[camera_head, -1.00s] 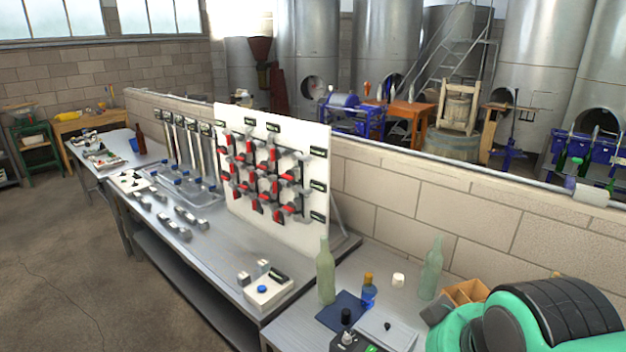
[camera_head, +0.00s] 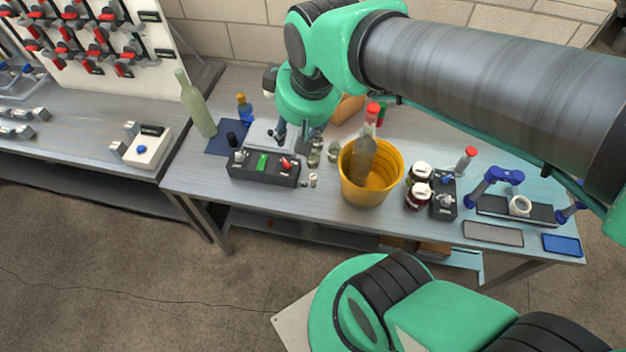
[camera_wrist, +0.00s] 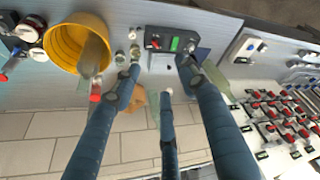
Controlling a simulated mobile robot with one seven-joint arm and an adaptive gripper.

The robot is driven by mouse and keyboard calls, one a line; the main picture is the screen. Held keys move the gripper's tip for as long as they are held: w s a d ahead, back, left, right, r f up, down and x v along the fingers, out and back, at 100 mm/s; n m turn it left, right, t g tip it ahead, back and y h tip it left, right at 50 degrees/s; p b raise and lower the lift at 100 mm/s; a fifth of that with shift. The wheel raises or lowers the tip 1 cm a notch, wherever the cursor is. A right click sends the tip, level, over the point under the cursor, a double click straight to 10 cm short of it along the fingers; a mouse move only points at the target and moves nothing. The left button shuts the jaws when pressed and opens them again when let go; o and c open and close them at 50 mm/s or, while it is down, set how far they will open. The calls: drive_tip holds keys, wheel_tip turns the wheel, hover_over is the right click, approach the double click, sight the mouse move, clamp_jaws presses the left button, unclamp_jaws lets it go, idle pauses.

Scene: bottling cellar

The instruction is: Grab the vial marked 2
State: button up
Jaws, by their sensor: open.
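Small clear vials (camera_head: 315,152) stand close together on the bench in the head view, between the black switch box and the yellow bucket. They also show in the wrist view (camera_wrist: 120,57), beside the bucket and near one fingertip. Their marks are too small to read, so I cannot tell which is marked 2. My gripper (camera_wrist: 160,78) is open and empty, its dark blue fingers spread wide in the wrist view. In the head view my gripper (camera_head: 290,130) hangs over the back of the bench, behind the switch box and close to the vials, partly hidden by my wrist.
The yellow bucket (camera_head: 385,190) holds a red-topped bottle (camera_head: 363,160). The black switch box (camera_head: 262,168) has green and red controls. Dark jars (camera_head: 419,197) stand right of the bucket. A block wall is behind.

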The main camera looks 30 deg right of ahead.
drive_tip(key=w+d+f+n+g, duration=0.1)
drive_tip(key=w+d+f, duration=0.1)
drive_tip(key=w+f, duration=0.3)
drive_tip(key=w+d+f+n+g, duration=0.1)
drive_tip(key=w+d+f, duration=0.15)
drive_tip(key=f, duration=0.35)
drive_tip(key=n+g+p, duration=0.1)
drive_tip(key=n+g, duration=0.1)
drive_tip(key=n, duration=0.1)
hover_over(313, 176)
wheel_tip(313, 176, down, 16)
drive_tip(key=shift+s+f, duration=0.1)
drive_tip(key=shift+f+b, duration=0.55)
drive_tip(key=shift+f, duration=3.65)
drive_tip(key=shift+f+b, duration=0.6)
drive_tip(key=shift+f, duration=2)
drive_tip(key=shift+c, duration=0.5)
